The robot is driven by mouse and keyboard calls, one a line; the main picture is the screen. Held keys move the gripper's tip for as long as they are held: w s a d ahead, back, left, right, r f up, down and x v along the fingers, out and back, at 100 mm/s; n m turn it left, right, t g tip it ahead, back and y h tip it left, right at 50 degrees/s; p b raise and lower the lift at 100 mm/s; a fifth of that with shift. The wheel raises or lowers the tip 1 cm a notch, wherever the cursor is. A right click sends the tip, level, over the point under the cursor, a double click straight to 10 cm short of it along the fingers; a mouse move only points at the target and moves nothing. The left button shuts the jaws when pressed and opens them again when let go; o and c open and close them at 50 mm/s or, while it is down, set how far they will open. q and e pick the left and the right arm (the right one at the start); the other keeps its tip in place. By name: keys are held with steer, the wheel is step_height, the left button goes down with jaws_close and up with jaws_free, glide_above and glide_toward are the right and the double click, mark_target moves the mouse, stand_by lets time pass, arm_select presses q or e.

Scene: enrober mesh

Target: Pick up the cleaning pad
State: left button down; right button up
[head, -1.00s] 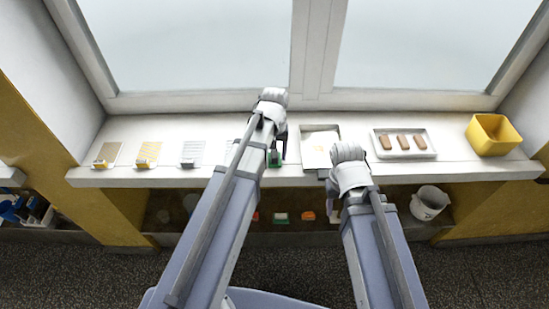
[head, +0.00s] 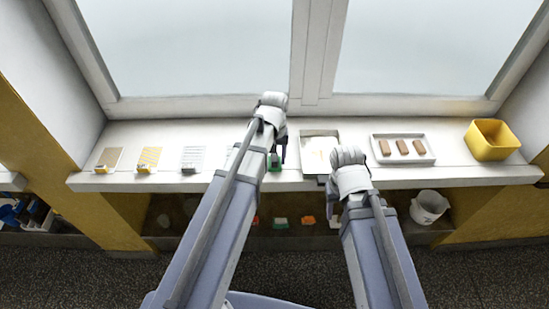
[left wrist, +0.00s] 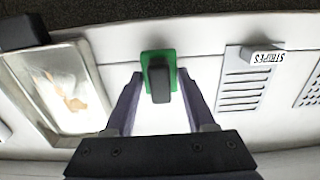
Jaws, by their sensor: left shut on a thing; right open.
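The cleaning pad (left wrist: 151,57) is a green rectangle with a dark grey block-shaped grip on top. In the head view the pad shows as a small green patch (head: 274,163) on the white sill, just left of a shallow tray, mostly behind my left gripper (head: 278,152). My right gripper (head: 331,188) is open at the front edge of the sill, and its fingers are partly hidden by its wrist.
The shallow tray (head: 306,137) with a brown-yellow smear lies beside the pad. Further right are a tray of brown bars (head: 376,151) and a yellow bin (head: 492,140). Labelled sample cards (head: 150,156) lie left. A white bucket (head: 429,206) stands on the lower shelf.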

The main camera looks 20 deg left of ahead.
mark_target(275, 156)
arm_select(q)
step_height(275, 156, up, 9)
steer(key=p, duration=0.8)
steer(key=shift+r+p, duration=0.2)
steer(key=shift+p, duration=0.2)
arm_select(e)
step_height(275, 156, up, 9)
steer(key=shift+r, duration=0.2)
arm_select(q)
steer(key=shift+f, duration=0.1)
